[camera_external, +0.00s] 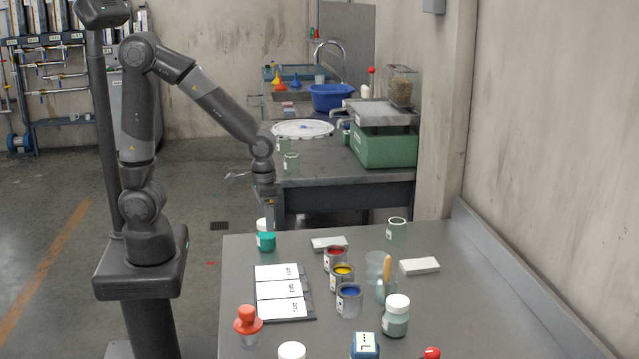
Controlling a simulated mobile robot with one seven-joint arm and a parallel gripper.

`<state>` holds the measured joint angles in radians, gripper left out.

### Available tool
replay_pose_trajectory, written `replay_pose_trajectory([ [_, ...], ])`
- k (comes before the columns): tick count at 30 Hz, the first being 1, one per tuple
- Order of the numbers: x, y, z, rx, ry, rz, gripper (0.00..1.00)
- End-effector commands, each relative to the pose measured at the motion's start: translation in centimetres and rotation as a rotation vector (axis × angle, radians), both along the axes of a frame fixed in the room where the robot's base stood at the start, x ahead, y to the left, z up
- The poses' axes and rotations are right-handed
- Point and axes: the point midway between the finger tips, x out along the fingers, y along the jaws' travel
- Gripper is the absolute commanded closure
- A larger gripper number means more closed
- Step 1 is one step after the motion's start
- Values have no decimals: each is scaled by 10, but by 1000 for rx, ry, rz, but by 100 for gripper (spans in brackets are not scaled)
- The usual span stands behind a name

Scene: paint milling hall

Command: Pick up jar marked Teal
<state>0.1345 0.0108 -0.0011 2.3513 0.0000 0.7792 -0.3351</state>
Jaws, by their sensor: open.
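A small jar with bright teal colour (266,242) stands near the far left edge of the front table. A white lid or white-topped jar (261,225) shows right behind it; I cannot tell if they are one thing. My gripper (269,226) points down just above and at the teal jar, and partly covers what is behind it. It is open, and I see nothing held in it. Whether the fingers touch the jar cannot be told. Another jar with a white lid and grey-teal contents (396,316) stands at the front right. The jar labels are too small to read.
A glass with a brush (379,278) and white blocks (419,266) are nearby. The table's right side is clear.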

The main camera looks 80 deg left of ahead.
Motion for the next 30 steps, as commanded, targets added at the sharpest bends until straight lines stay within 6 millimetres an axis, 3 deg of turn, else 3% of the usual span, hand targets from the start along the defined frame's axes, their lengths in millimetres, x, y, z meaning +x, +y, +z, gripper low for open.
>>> replay_pose_trajectory([
  [9,1,-2,-40,0,3,0,21],
  [18,2,-2,-43,0,0,0,22],
  [30,2,-2,-42,0,0,0,54],
])
